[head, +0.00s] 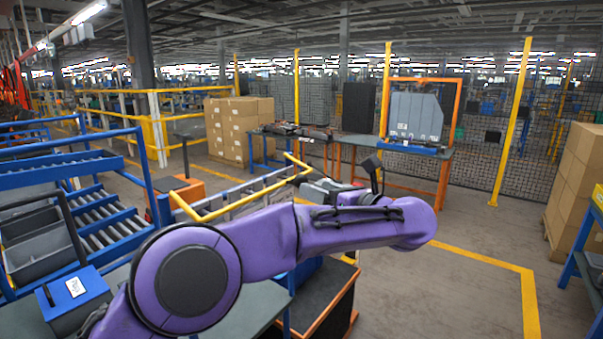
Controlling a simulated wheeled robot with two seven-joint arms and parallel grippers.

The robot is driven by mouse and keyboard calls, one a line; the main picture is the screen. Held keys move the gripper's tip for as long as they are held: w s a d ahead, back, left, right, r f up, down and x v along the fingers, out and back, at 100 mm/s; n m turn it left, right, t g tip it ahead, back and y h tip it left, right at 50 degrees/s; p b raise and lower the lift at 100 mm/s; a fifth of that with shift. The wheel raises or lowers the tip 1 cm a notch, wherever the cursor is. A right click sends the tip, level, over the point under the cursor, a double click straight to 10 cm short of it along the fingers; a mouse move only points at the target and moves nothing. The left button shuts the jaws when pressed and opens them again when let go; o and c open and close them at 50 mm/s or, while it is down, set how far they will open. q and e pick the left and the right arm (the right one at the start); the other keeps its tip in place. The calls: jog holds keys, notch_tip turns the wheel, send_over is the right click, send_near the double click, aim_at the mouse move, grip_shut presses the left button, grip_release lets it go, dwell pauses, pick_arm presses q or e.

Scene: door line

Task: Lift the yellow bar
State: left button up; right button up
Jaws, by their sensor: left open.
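The yellow bar (250,197) is a bent rail. Its long side runs from the middle left toward the centre, with short arms bending back at both ends. It sits above a grey-railed frame beside the blue roller rack. My left arm, purple, crosses the foreground and folds back. My left gripper (303,179), grey and black, is at the bar's right end, partly hidden behind my forearm. Its jaws are open. I cannot tell whether the fingers are around the bar or only beside it. My right gripper is not in view.
A blue roller rack (100,215) with grey bins stands at the left. Cardboard boxes (238,130) are stacked behind. A workbench with an orange frame (445,140) stands at the back right. The floor at the right, with yellow lines, is clear.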

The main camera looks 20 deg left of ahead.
pick_arm(q)
jog(key=p+x, duration=0.1)
jog(key=x, duration=0.2)
jog(key=p+x, duration=0.1)
jog(key=x, duration=0.1)
jog(key=shift+w+a+r, duration=0.1)
jog(key=shift+a+r, duration=0.1)
jog(key=shift+a, duration=0.15)
jog(key=shift+w+a+f, duration=0.1)
jog(key=shift+w+a, duration=0.1)
jog(key=shift+a, duration=0.15)
jog(key=shift+w+f, duration=0.1)
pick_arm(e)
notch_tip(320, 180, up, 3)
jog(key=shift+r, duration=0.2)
